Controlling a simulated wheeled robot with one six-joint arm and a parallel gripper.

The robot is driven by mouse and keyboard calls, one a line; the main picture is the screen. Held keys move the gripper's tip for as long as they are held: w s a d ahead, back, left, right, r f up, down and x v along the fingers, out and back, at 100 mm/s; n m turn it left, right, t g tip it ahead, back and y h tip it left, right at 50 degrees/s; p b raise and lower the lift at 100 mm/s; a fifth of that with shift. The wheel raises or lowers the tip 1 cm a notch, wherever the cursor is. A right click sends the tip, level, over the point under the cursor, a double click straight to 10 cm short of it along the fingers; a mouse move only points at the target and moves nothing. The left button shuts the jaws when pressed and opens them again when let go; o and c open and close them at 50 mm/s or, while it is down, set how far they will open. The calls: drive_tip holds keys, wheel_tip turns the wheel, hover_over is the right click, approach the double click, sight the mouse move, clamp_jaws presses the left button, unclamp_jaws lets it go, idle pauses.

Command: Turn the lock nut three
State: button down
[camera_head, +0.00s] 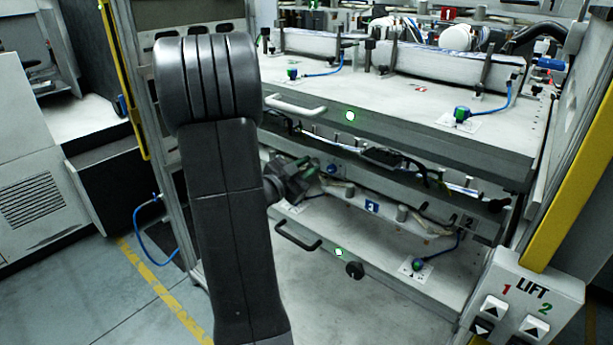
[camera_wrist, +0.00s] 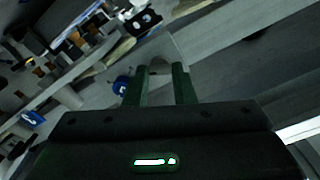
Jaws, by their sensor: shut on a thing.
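My gripper (camera_head: 308,172) reaches into the lower shelf bay from the left, below the upper drawer, and is small and partly dark in the head view. In the wrist view its two green fingers (camera_wrist: 159,80) stand a short way apart, on either side of a small grey rounded piece (camera_wrist: 159,66), which looks like the lock nut. The fingers hide most of it. A blue knob (camera_wrist: 121,86) sits just left of the fingers.
The upper drawer (camera_head: 420,140) overhangs the lower bay closely. The lift panel (camera_head: 525,300) is at lower right.

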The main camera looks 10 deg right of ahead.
drive_tip(key=shift+m+b, duration=0.35)
drive_tip(key=shift+m, duration=0.15)
drive_tip(key=c, duration=1.2)
unclamp_jaws()
drive_tip(key=v, duration=1.3)
drive_tip(key=shift+s+a+b, duration=0.25)
drive_tip(key=shift+a+b, duration=0.05)
drive_tip(key=x, duration=1.4)
drive_tip(key=shift+p, duration=0.35)
drive_tip(key=shift+a, duration=0.1)
